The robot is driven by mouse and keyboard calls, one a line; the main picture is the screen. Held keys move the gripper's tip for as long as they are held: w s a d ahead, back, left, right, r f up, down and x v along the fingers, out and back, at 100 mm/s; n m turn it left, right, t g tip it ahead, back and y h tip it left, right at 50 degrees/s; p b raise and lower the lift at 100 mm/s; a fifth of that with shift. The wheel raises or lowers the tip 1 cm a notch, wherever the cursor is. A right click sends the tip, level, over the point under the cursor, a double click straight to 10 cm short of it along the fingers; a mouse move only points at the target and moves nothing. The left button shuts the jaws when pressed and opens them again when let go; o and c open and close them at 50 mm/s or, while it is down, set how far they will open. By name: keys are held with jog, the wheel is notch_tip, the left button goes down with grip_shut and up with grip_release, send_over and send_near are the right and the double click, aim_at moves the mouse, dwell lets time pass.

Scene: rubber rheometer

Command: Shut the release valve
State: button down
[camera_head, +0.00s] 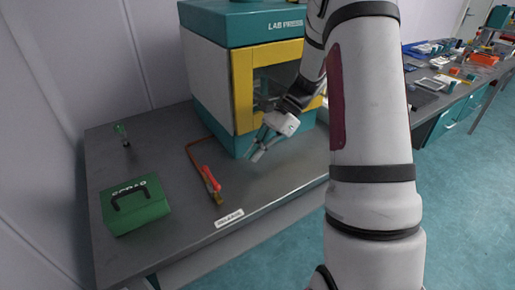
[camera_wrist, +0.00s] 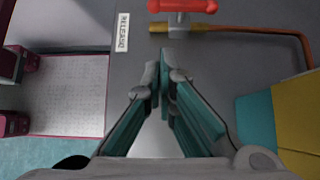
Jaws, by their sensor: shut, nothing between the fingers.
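The release valve has a red handle (camera_head: 211,179) on a brass body (camera_head: 217,197), joined to a copper pipe (camera_head: 192,151) that runs to the lab press. The handle looks roughly in line with the pipe in the head view. A white RELEASE label (camera_head: 229,218) lies beside the valve; it also shows in the wrist view (camera_wrist: 122,33). My gripper (camera_head: 256,153) is shut and empty, to the right of the valve and apart from it; its fingertips (camera_wrist: 160,60) point toward the valve.
The teal and yellow lab press (camera_head: 243,80) stands behind my gripper. Bench surface around the valve is clear.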

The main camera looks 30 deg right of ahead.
aim_at(211, 180)
jog(key=x, duration=0.5)
jog(key=shift+a+f, duration=0.15)
jog(key=shift+a, duration=0.05)
jog(key=a, duration=0.3)
jog(key=shift+s+a+f+p, duration=0.1)
jog(key=shift+f+p, duration=0.05)
jog(key=shift+p, duration=0.2)
jog(key=shift+a, duration=0.55)
jog(key=shift+a+m, duration=0.1)
jog(key=shift+m, duration=0.2)
jog(key=shift+s+t, duration=0.1)
jog(key=shift+t, duration=0.2)
